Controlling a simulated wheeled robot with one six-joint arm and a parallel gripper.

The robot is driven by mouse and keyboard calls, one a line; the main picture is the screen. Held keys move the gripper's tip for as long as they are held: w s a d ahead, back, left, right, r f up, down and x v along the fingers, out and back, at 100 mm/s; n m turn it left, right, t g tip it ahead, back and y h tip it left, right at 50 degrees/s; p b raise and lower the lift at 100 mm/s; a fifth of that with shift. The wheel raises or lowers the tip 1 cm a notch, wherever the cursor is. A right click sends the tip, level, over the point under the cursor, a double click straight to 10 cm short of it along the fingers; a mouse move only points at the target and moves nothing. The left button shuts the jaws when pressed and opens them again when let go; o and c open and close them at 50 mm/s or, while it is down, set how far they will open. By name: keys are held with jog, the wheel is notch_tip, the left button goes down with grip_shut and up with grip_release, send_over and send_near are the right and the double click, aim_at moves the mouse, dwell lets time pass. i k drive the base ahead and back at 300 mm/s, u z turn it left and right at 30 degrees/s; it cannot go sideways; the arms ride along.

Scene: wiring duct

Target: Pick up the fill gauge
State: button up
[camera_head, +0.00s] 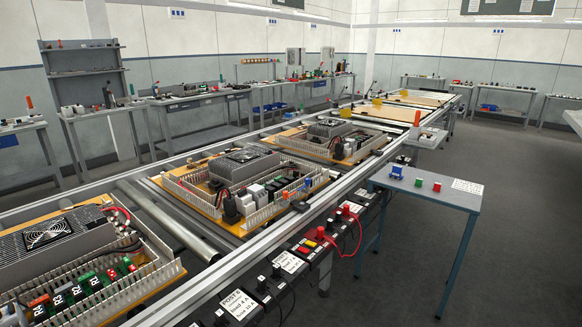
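I cannot single out the fill gauge for certain in this view. A small blue piece (396,172) stands at the left end of a grey side table (425,195); its exact shape is too small to tell. The nearest panel (160,275) at the left carries white slotted wiring duct (120,298) around a grey fan unit (48,235) and a row of labelled red and green blocks (88,281). A second panel (190,203) with similar duct lies farther along the conveyor. My gripper is not in view.
The conveyor's metal rail (270,232) runs from lower left to the back. A green button (418,182), a red button (437,186) and a white label (467,186) are on the side table. Red leads (347,212) hang at the rail. The floor (520,230) at right is clear.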

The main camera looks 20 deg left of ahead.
aim_at(396, 172)
jog(key=u, duration=0.7)
jog(key=i, duration=1.05)
jog(key=z, duration=1.3)
jog(key=i, duration=0.6)
jog(key=z, duration=0.6)
jog(key=i, duration=0.65)
jog(key=u, duration=0.7)
jog(key=i, duration=0.85)
jog(key=u, duration=0.9)
